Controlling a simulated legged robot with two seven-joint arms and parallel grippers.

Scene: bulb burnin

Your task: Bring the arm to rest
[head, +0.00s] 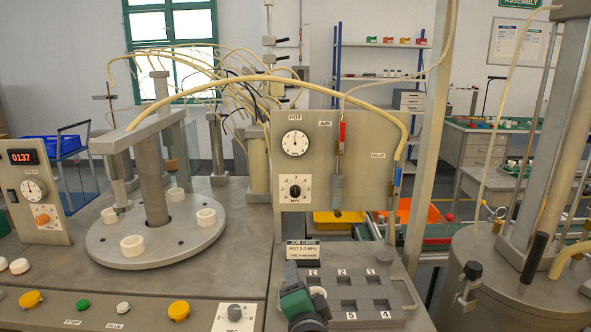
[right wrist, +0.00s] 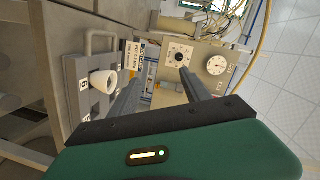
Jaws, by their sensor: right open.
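My right gripper (head: 294,290) is at the bottom centre of the head view, over the left side of the grey numbered tray (head: 372,304). In the right wrist view its two dark fingers (right wrist: 160,88) stand apart with nothing between them. A white ring-shaped piece (head: 319,291) sits in the tray beside the gripper, partly hidden by it. The right wrist view shows this white piece (right wrist: 103,82) left of the fingers, apart from them. My left gripper is not in view.
A panel with POT gauge and dial (head: 258,158) stands behind the tray. A job card (head: 304,250) stands at the tray's back. A round turntable (head: 180,246) with white rings is to the left. A large metal pot (head: 485,255) is to the right.

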